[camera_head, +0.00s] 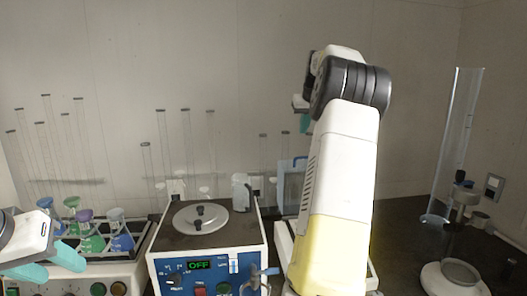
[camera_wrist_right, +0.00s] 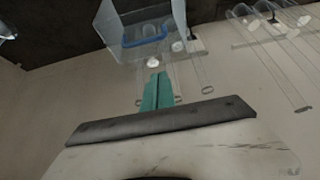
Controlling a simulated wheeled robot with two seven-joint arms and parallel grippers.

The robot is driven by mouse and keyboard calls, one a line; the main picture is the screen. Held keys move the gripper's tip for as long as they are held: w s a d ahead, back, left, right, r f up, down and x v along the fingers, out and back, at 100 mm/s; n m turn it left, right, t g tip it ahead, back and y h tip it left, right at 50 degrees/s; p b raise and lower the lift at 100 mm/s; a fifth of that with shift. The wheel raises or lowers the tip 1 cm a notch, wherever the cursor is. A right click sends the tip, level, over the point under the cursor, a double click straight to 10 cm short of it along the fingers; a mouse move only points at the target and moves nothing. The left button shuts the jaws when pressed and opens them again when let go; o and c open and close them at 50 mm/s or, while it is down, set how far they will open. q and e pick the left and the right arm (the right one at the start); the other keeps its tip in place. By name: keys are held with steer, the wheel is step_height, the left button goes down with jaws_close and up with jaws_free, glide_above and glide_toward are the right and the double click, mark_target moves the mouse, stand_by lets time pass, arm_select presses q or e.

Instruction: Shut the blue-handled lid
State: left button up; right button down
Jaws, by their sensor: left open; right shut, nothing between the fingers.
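The clear lid with a blue handle (camera_head: 292,181) stands raised behind a white-edged device (camera_head: 283,245), partly hidden by my right arm. In the right wrist view the lid (camera_wrist_right: 125,15) and its blue handle (camera_wrist_right: 146,42) show at the top, beyond the fingertips. My right gripper (camera_head: 304,122) is held high above the lid. Its teal fingers (camera_wrist_right: 158,90) are shut with nothing between them, apart from the handle in the picture. My left gripper (camera_head: 48,270) is open and empty at the lower left, in front of the flasks.
A blue-and-white machine (camera_head: 208,262) with an OFF display stands at the centre. Flasks with coloured liquid (camera_head: 90,235) sit in a device at the left. A tall glass cylinder (camera_head: 458,140) and a white-based stand (camera_head: 455,279) are at the right. Thin glass tubes (camera_head: 187,150) stand along the wall.

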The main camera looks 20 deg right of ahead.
steer(key=d, duration=0.2)
glide_above(303, 166)
steer(key=w+d, duration=0.1)
steer(key=w, duration=0.3)
steer(key=f, duration=0.8)
steer(key=shift+s+f, duration=0.2)
steer(key=shift+f, duration=0.1)
steer(key=shift+s+d+f, duration=0.1)
steer(key=shift+s+f, duration=0.05)
steer(key=shift+f, duration=0.15)
steer(key=shift+s+a+f, duration=0.2)
steer(key=shift+s+a, duration=0.1)
steer(key=shift+s, duration=0.5)
steer(key=shift+s+a+f, duration=0.15)
steer(key=shift+s+a, duration=0.15)
steer(key=shift+s, duration=0.45)
